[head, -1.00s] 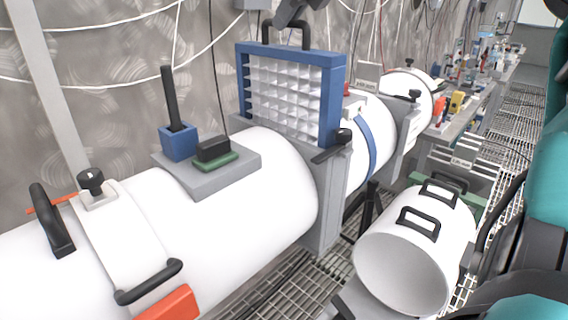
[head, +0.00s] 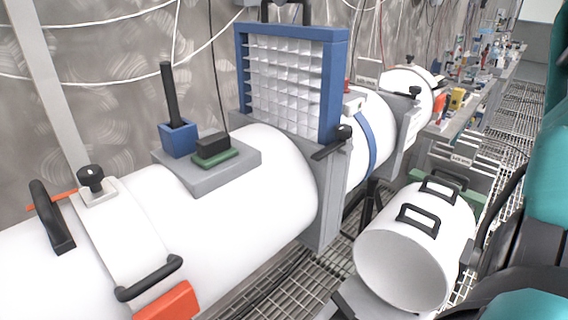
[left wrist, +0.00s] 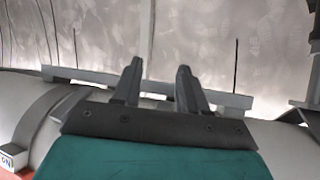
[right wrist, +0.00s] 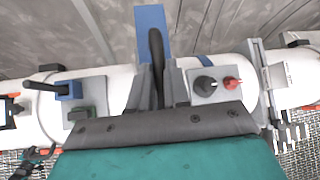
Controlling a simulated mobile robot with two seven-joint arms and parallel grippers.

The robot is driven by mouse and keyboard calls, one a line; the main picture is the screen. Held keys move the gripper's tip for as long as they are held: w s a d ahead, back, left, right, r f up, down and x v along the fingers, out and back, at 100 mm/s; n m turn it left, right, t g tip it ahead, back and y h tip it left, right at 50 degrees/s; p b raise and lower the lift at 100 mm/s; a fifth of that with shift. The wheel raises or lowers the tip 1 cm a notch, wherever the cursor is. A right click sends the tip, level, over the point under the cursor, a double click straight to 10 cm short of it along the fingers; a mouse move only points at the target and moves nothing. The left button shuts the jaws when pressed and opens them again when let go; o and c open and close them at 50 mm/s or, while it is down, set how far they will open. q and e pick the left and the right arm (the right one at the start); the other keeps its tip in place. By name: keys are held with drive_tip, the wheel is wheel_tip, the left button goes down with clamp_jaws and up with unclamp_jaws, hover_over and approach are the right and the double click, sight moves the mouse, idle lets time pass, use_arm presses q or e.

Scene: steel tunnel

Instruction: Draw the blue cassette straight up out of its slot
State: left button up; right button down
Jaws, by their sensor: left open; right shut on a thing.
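The blue cassette (head: 336,90) is a blue frame around a white grid with a black handle (head: 285,10) on top. It stands upright above the grey flange (head: 328,200) between the white pipe sections. Its lower edge is hidden at the flange, so I cannot tell how much is still in the slot. In the right wrist view my right gripper (right wrist: 159,80) is shut on the handle, with the cassette's blue top bar (right wrist: 150,18) beyond it. My left gripper (left wrist: 158,82) is open and empty, facing the wall above a pipe.
A blue holder (head: 179,139) with a black rod and a green-based black block (head: 213,147) stand on the left pipe. A loose white cylinder (head: 402,268) lies at front right. Cables hang along the wall.

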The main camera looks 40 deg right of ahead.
drive_tip(key=shift+a+r, duration=0.1)
drive_tip(key=shift+r, duration=3.45)
